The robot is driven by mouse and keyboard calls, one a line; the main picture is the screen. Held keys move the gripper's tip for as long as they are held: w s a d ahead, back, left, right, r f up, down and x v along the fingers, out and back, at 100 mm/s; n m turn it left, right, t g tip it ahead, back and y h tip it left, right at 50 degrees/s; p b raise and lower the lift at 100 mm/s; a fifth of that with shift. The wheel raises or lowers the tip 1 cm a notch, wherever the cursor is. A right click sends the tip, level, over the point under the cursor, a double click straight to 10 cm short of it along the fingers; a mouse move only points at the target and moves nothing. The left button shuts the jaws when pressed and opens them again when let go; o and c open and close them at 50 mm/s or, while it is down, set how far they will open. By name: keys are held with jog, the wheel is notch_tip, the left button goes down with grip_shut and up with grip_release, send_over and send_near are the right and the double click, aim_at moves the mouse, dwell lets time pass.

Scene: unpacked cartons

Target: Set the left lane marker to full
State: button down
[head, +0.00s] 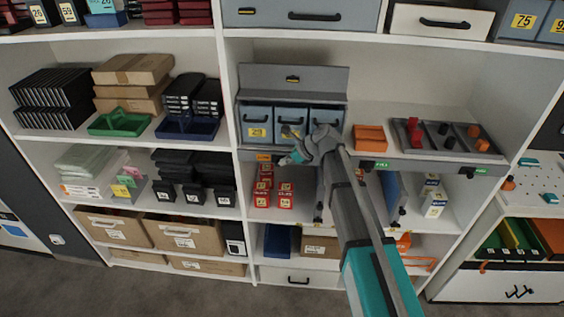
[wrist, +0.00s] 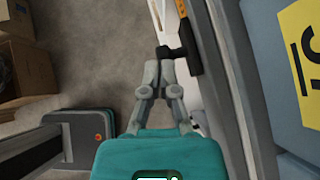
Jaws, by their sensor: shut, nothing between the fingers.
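The left lane marker (head: 264,157) shows as a small orange tag on the front edge of the middle shelf, left of my gripper. Its lettering is too small to read. My gripper (head: 285,160) is shut and empty at that shelf edge, just right of the tag. In the wrist view the fingertips (wrist: 165,58) are close to a black tab (wrist: 172,53) beside an orange piece (wrist: 188,45), which appears to be the marker. I cannot tell whether they touch. Two other markers, at the middle (head: 380,164) and right (head: 481,170) of the edge, show green.
Blue-grey drawers (head: 257,128) with yellow labels stand just above the edge. Red boxes (head: 286,195) sit on the shelf below. An orange box (head: 370,138) and a grey tray (head: 438,152) stand to the right. My arm hides part of the shelf edge.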

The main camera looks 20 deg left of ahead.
jog(key=shift+a, duration=0.1)
jog(key=a, duration=0.2)
jog(key=s+a, duration=0.1)
jog(key=a, duration=0.2)
jog(key=shift+s+a, duration=0.2)
jog(key=shift+a, duration=0.15)
jog(key=shift+r, duration=0.15)
jog(key=p+v, duration=0.9)
jog(key=v, duration=0.5)
jog(key=shift+p, duration=0.4)
dwell(0.5)
